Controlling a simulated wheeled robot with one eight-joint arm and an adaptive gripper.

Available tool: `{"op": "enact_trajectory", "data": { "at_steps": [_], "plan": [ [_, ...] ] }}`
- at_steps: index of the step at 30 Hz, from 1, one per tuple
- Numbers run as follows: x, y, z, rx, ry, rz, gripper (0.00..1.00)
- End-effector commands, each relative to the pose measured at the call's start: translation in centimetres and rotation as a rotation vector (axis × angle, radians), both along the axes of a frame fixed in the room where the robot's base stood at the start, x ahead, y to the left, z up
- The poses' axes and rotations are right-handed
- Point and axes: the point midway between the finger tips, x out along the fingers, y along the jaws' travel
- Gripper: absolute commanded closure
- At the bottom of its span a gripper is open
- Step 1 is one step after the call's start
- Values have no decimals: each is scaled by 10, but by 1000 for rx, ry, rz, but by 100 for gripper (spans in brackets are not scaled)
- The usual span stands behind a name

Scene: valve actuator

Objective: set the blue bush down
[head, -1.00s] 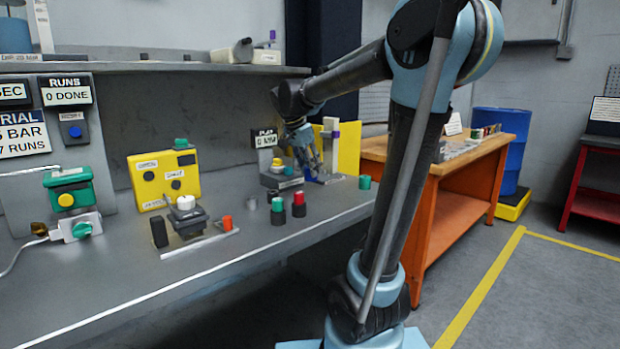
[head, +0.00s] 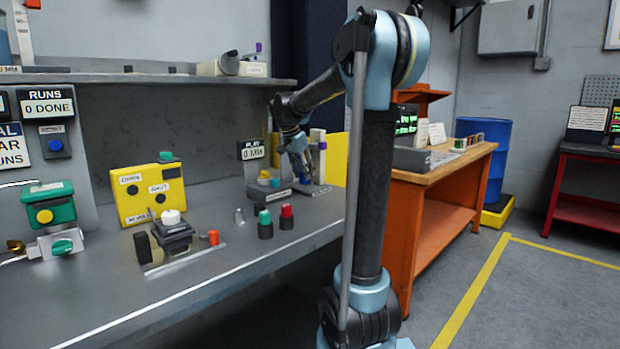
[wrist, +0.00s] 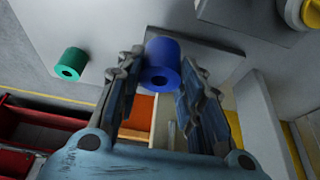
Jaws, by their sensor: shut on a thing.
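The blue bush (wrist: 161,60) is a short hollow cylinder, seen in the wrist view between my fingertips. My gripper (wrist: 158,72) is shut on it, one finger on each side. Grey surface shows behind the bush; I cannot tell whether the bush touches it. In the head view my gripper (head: 301,164) points down over the far right of the grey bench (head: 215,260), in front of the small fixture by the "PLAY 0 MM" display (head: 252,150).
A green bush (wrist: 70,63) lies left of the blue one in the wrist view. In the head view a teal-topped piece (head: 264,222) and a red-topped piece (head: 286,217) stand on the bench, left of my gripper. A yellow panel (head: 336,160) stands behind the gripper.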

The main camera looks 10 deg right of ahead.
Motion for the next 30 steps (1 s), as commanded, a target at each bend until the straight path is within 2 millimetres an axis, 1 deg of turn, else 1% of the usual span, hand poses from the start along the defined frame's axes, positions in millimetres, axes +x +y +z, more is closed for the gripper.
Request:
{"op": "enact_trajectory", "data": {
  "at_steps": [1, 3, 6, 9, 15, 18, 19, 24, 27, 30],
  "plan": [
    [10, -6, 0, 0, 0, -3, 96],
    [23, -12, 0, 0, 1, -4, 96],
    [39, -19, 0, -1, 1, -3, 96],
    [49, -24, 0, 0, 0, -2, 96],
    [58, -28, 0, 0, 0, -1, 96],
    [66, -32, 0, 0, 0, -1, 96],
    [68, -33, -3, 0, 0, -1, 96],
    [66, -32, -29, -1, 1, 0, 96],
    [66, -32, -35, 0, 0, -1, 96],
    [66, -33, -35, 0, 0, -1, 96]
  ]
}}
